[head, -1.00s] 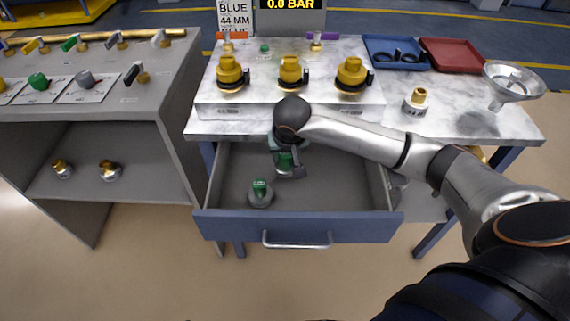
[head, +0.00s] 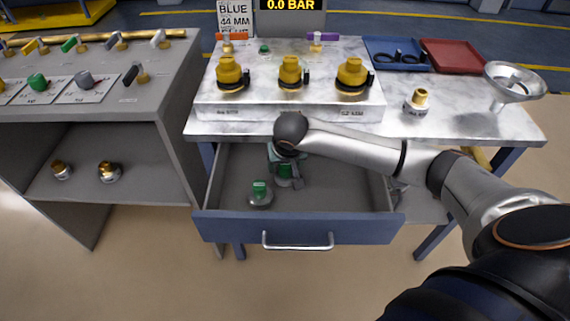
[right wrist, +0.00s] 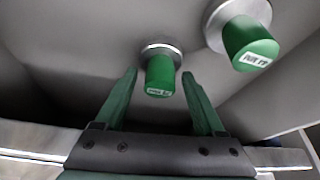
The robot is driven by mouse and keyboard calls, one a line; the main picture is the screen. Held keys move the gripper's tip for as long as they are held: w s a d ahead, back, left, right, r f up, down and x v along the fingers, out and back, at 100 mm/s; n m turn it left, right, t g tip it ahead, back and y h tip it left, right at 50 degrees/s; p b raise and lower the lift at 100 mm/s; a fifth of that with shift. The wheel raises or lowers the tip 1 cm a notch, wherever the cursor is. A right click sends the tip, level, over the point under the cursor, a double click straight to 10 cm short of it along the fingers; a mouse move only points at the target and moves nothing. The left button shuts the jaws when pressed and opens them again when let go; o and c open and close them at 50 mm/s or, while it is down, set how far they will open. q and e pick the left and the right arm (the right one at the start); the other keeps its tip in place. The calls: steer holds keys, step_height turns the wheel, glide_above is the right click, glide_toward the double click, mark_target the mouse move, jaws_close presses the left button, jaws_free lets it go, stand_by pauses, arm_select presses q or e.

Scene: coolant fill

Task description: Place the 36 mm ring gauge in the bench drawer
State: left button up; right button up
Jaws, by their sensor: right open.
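Two green-handled gauges with round steel discs are in the open bench drawer (head: 330,222). One gauge (head: 260,196) stands on the drawer floor at the left front and shows at the upper right of the right wrist view (right wrist: 250,42). The other gauge (right wrist: 160,72) is between my right gripper's fingers, with a gap on both sides. My right gripper (head: 288,182) is open, down inside the drawer; it also shows in the right wrist view (right wrist: 160,100). The handle labels are too small to read, so I cannot tell which is 36 mm. My left gripper is not in view.
The bench top (head: 440,130) above the drawer holds yellow-capped fittings (head: 290,72), a funnel (head: 512,85), a blue tray (head: 395,55) with dark rings, and a red tray (head: 453,55). A grey shelf unit (head: 130,150) stands left. The drawer's right side has free floor.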

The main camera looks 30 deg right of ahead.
steer(key=shift+r, duration=0.1)
arm_select(q)
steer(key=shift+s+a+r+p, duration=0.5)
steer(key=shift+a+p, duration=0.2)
steer(key=shift+p, duration=0.55)
arm_select(e)
steer(key=v, duration=1.2)
steer(key=shift+a, duration=0.1)
